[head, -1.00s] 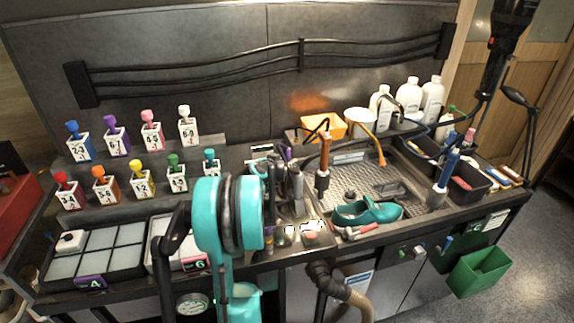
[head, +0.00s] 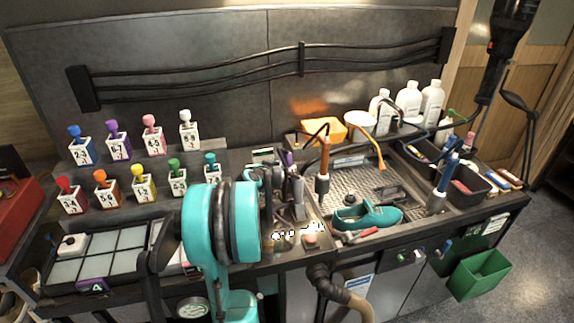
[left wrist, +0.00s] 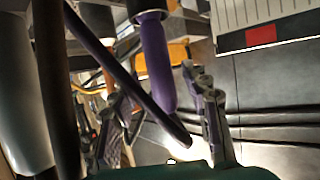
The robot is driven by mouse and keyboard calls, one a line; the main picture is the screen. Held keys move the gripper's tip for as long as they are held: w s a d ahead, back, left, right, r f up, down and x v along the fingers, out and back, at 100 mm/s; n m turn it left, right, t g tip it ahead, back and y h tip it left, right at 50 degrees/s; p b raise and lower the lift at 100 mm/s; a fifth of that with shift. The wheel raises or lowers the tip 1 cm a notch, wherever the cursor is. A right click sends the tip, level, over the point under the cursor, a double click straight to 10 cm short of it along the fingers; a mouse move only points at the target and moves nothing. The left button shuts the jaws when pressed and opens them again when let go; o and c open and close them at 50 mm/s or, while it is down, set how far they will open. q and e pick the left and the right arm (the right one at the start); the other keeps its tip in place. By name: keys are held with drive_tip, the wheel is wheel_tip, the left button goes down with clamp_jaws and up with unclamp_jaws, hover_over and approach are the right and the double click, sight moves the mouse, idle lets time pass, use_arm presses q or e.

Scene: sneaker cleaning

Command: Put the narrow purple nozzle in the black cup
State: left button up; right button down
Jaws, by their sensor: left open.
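In the left wrist view my left gripper (left wrist: 150,80) is open, with one finger on each side of a thick purple nozzle (left wrist: 157,62). A slimmer, long purple piece (left wrist: 108,60) slants across the same view beside it. I cannot tell whether either finger touches them. In the head view a small purple piece (head: 289,158) shows behind dark tools, near my left gripper (head: 279,190). My teal arm hides part of this area. I cannot make out the black cup for certain among the dark parts. My right gripper is not in view.
Several numbered white holders (head: 83,151) with coloured tools stand at left. A compartment tray (head: 112,262) lies in front of them. A teal sneaker (head: 367,215) sits in the sink area at right. White bottles (head: 408,97) stand behind it, and a green bin (head: 480,274) hangs at front right.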

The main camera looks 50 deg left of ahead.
use_arm(q)
drive_tip(key=p+v, duration=0.1)
drive_tip(key=v, duration=0.7)
drive_tip(key=shift+p, duration=0.3)
drive_tip(key=shift+s+r, duration=0.15)
